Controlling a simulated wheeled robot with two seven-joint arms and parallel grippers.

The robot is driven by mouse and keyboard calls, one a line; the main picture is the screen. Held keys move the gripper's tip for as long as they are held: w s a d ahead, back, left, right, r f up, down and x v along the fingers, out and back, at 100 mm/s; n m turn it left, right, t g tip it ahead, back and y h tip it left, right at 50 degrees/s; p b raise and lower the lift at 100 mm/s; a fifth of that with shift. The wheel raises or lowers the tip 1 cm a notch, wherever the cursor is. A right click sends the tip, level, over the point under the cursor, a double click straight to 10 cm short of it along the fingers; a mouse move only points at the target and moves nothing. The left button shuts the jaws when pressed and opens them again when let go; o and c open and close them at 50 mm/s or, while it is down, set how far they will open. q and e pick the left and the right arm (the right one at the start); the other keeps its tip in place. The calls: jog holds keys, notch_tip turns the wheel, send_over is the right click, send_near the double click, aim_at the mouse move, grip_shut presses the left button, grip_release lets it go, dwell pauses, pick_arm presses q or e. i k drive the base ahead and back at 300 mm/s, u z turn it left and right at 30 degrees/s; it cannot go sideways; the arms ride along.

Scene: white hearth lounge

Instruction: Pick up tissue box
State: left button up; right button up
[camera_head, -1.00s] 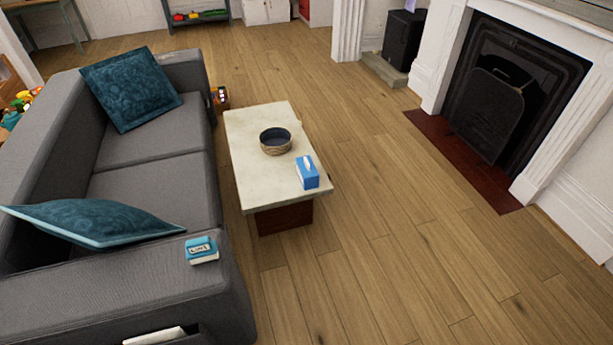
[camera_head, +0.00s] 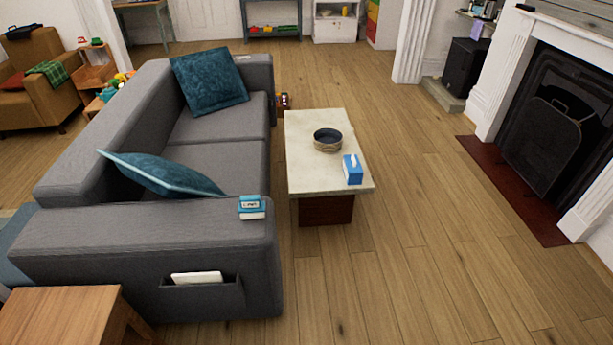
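A blue tissue box (camera_head: 353,169) with a white tissue at its top stands near the front right corner of a low coffee table (camera_head: 306,176). The table has a pale stone-like top and a dark reddish-brown base. A dark bowl with a woven lower side (camera_head: 327,141) stands behind the tissue box on the same top, apart from it. Neither of my grippers shows in the head view.
A grey sofa (camera_head: 120,235) with teal cushions stands left of the coffee table, a small blue-and-white item (camera_head: 251,207) on its armrest. A wooden side table (camera_head: 62,315) is at front left. A fireplace (camera_head: 545,135) is at right. The wooden floor between is clear.

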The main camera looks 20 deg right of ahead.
aim_at(354, 171)
jog(key=z, duration=0.6)
jog(key=i, duration=0.6)
jog(key=z, duration=1.15)
jog(key=i, duration=1.5)
jog(key=u, duration=0.95)
jog(key=i, duration=0.9)
jog(key=u, duration=0.85)
